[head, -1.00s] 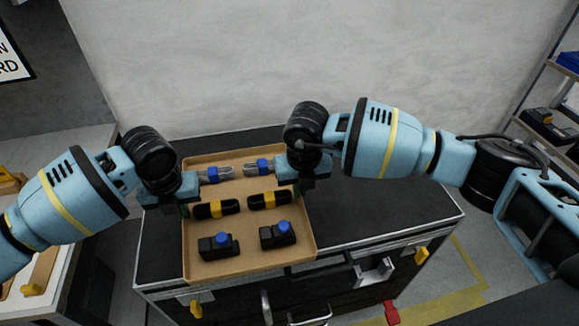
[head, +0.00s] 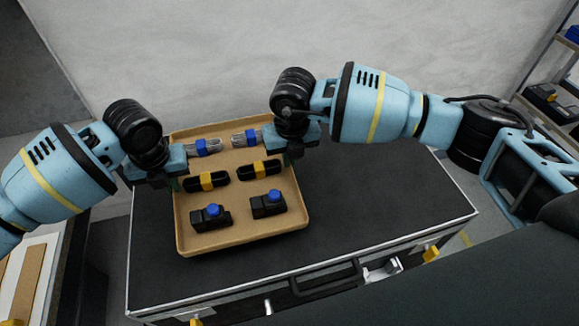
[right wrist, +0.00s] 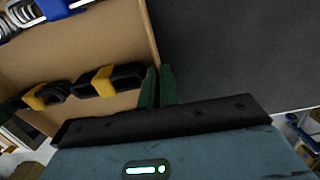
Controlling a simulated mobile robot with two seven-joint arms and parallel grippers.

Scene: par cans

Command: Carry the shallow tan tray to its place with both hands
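The shallow tan tray (head: 243,235) is over the black top of a cabinet (head: 375,200), left of its middle. It also shows in the right wrist view (right wrist: 85,55). It looks about level; I cannot tell whether it touches the top. It holds pairs of black blocks with blue knobs, black pieces with yellow bands, and metallic pieces with blue bands. My left gripper (head: 174,183) is at the tray's left wall, its fingertips mostly hidden. My right gripper (head: 296,151) is at the right wall; in the right wrist view its green fingers (right wrist: 160,86) are close together on that wall.
A pale wall (head: 200,60) stands behind the cabinet. The cabinet top is clear to the tray's right and in front. A dark handle (head: 325,280) is on the cabinet's front. Shelves (head: 545,100) stand at the far right, and another bench (head: 35,270) at the left.

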